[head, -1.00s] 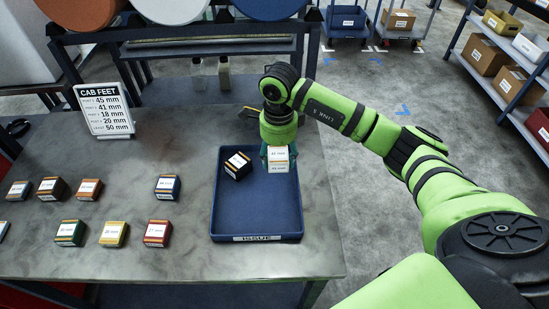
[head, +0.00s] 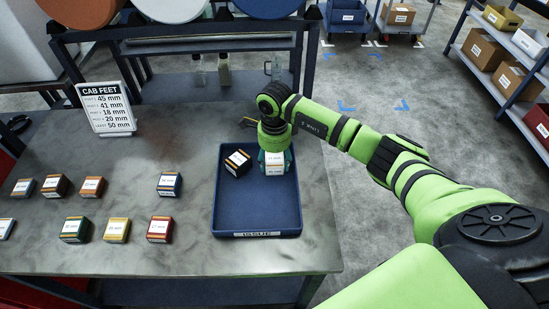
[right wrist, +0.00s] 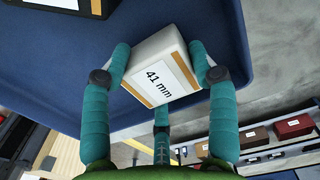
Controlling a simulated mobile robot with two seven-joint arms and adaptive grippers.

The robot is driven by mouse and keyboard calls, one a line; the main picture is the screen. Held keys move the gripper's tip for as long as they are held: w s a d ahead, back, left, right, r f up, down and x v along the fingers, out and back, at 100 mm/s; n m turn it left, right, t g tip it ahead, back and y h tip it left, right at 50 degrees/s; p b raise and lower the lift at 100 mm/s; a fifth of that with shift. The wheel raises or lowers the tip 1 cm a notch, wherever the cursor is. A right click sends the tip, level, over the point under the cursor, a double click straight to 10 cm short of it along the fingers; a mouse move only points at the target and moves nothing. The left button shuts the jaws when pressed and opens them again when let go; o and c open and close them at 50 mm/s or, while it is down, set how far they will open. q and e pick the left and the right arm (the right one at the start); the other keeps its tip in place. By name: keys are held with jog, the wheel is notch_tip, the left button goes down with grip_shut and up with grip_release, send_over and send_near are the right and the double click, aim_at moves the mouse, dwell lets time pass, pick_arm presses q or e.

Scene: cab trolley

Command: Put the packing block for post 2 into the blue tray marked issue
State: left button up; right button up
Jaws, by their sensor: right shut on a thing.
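A white packing block (head: 275,168) with an orange stripe is in my right gripper (head: 274,156), over the far right part of the blue tray marked issue (head: 256,208). In the right wrist view the block (right wrist: 160,72) reads 41 mm. The teal fingers of the gripper (right wrist: 159,62) are closed on its sides. I cannot tell whether it touches the tray floor. The sign (head: 106,108) headed CAB FEET lists sizes, with 41 mm on its second line. My left gripper is not in view.
A black block (head: 238,163) is in the tray, left of the held block. Several coloured blocks, such as a red one (head: 159,229) and a blue one (head: 169,184), stand on the table left of the tray. The tray's near half is clear.

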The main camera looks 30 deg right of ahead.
aim_at(274, 158)
jog(key=o, duration=1.6)
jog(key=shift+r+p, duration=0.25)
jog(key=shift+p, duration=0.15)
jog(key=shift+w+r, duration=0.1)
jog(key=shift+r, duration=0.2)
notch_tip(274, 158, up, 11)
jog(key=b, duration=0.3)
jog(key=shift+r, duration=0.1)
